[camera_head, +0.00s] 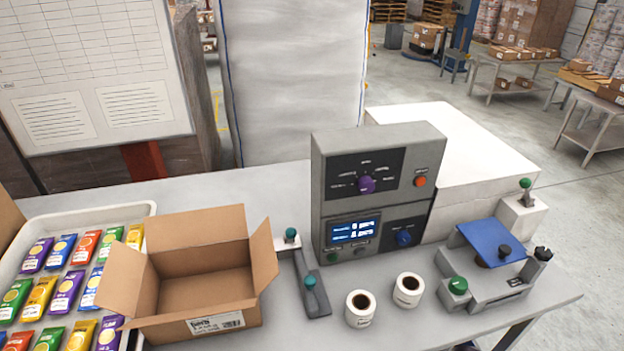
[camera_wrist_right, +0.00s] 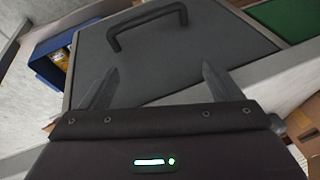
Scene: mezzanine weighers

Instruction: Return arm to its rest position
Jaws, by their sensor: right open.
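My right gripper (camera_wrist_right: 160,70) shows in the right wrist view, its two dark fingers spread apart with nothing between them. Beyond the fingers is a dark grey panel (camera_wrist_right: 190,70) with a black handle (camera_wrist_right: 147,25); I cannot tell whether the gripper touches it. In the head view neither gripper shows clearly. My left gripper is out of view.
The head view shows a grey table (camera_head: 400,325) with an open, empty cardboard box (camera_head: 200,275), a white tray (camera_head: 143,208) of colourful packets, a grey control unit (camera_head: 375,185), two white rolls (camera_head: 360,308) and a blue-topped device (camera_head: 490,243). A blue bin (camera_wrist_right: 52,50) shows in the wrist view.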

